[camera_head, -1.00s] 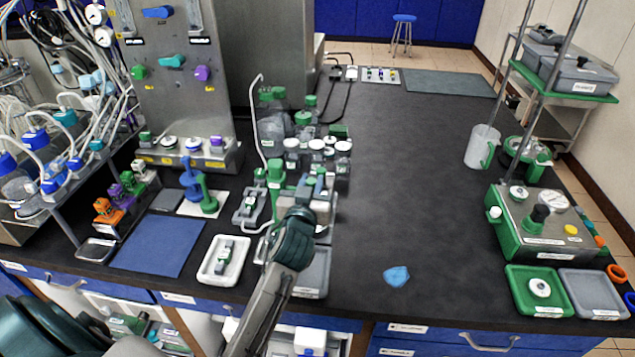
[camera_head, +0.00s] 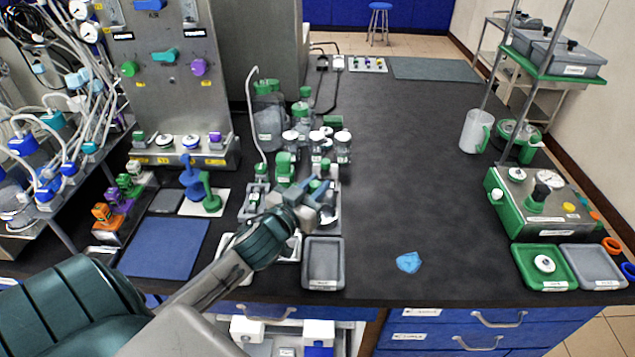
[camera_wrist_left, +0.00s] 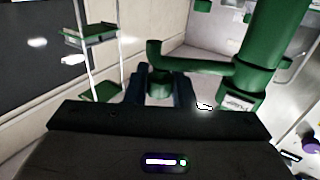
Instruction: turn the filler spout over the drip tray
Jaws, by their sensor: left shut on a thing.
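The filler's green body (camera_head: 285,167) stands near the middle of the bench. In the left wrist view its thick green column (camera_wrist_left: 272,45) is at the right, and the green filler spout (camera_wrist_left: 200,66) reaches left from it. My left gripper (camera_wrist_left: 160,92) has its two dark fingers on either side of the spout's outer end and is shut on it. In the head view my left gripper (camera_head: 322,196) is beside the filler and hides part of it. The grey drip tray (camera_head: 323,284) lies empty in front, near the bench edge. My right gripper is not in view.
Several lidded bottles (camera_head: 342,145) stand just behind the filler. My forearm partly covers a white tray (camera_head: 228,268). A blue mat (camera_head: 165,247) lies left. A blue cloth (camera_head: 409,262) lies right on otherwise clear bench, before a green instrument box (camera_head: 530,208).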

